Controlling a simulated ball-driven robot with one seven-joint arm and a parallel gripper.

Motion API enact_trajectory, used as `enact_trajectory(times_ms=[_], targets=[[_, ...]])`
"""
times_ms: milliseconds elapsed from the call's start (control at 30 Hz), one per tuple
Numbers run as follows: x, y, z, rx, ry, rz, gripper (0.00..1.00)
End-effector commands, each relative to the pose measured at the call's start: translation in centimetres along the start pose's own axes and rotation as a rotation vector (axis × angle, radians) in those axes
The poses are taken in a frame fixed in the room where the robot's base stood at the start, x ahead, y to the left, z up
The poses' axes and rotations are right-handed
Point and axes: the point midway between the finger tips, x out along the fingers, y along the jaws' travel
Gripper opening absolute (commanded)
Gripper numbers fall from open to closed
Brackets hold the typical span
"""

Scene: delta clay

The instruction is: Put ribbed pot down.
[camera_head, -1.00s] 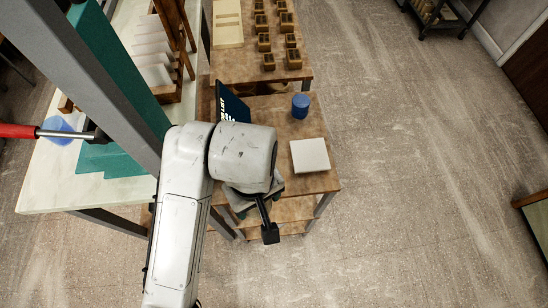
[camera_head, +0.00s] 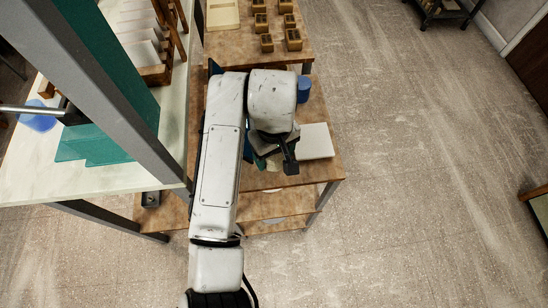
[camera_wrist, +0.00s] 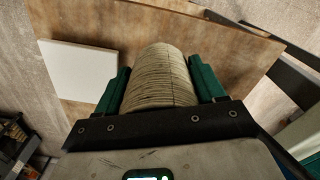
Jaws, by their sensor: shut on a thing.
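The ribbed pot (camera_wrist: 163,80) is a beige, finely grooved cylinder in the wrist view. My gripper (camera_wrist: 163,88) is shut on it, with one green finger on each side. The pot is over or on the brown wooden table (camera_wrist: 215,48); I cannot tell whether its base touches the top.
A white square slab (camera_head: 316,141) lies right of my gripper on the table, also in the wrist view (camera_wrist: 78,70). A blue cylinder (camera_head: 304,89) stands behind it. Several small wooden blocks (camera_head: 293,40) stand farther back. A grey post (camera_head: 95,85) rises at the left.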

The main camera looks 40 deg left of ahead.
Motion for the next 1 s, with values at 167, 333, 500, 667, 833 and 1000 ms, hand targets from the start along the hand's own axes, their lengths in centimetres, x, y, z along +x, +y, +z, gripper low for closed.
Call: enact_trajectory(times_ms=[167, 333, 500, 667, 833, 1000], targets=[[2.3, -0.2, 0.1, -0.002, -0.004, -0.001, 0.3], [2.7, -0.1, 0.1, -0.001, -0.002, 0.0, 0.3], [2.7, -0.1, 0.1, -0.001, -0.003, 0.0, 0.3], [3.0, -0.1, 0.1, -0.001, -0.003, 0.0, 0.75], [2.9, -0.1, 0.1, -0.002, -0.003, 0.0, 0.8], [2.7, -0.1, 0.1, -0.001, -0.001, 0.0, 0.8]])
